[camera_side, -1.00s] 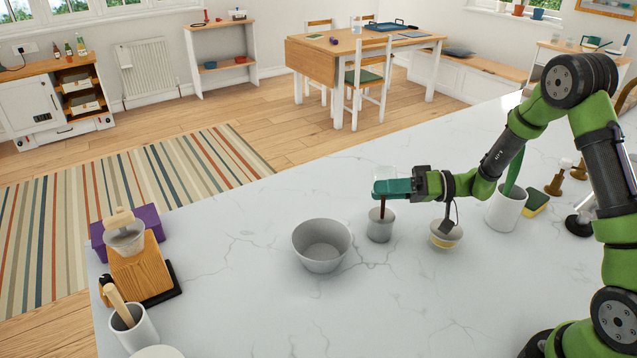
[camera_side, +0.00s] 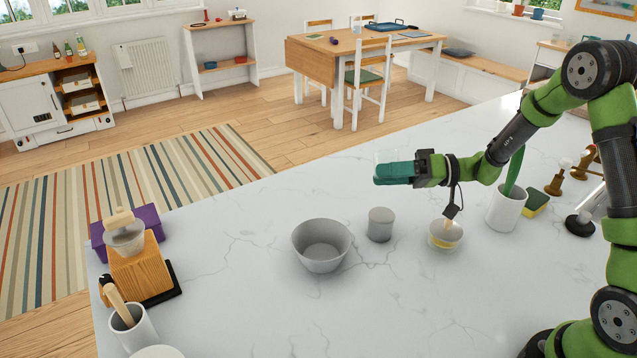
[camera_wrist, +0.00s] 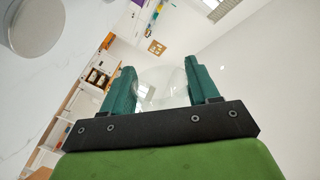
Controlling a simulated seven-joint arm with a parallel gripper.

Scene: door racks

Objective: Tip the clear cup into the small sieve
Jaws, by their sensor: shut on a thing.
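The clear cup (camera_side: 387,157) is see-through and hard to make out in the side view. My gripper (camera_side: 393,174) is shut on it and holds it in the air above the counter. In the wrist view, the clear cup (camera_wrist: 160,86) shows faintly between the two green fingers of my gripper (camera_wrist: 161,90). I see no dark contents in it. A small grey cylinder (camera_side: 380,226), which I take to be the small sieve, stands upright on the counter below the cup and apart from it. Its inside is hard to see.
A larger grey bowl (camera_side: 322,247) stands left of the cylinder. A small glass dish (camera_side: 445,236) with something yellowish, a white pot (camera_side: 506,208) and a sponge (camera_side: 536,203) are to the right. A wooden block stand (camera_side: 140,266) is at far left.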

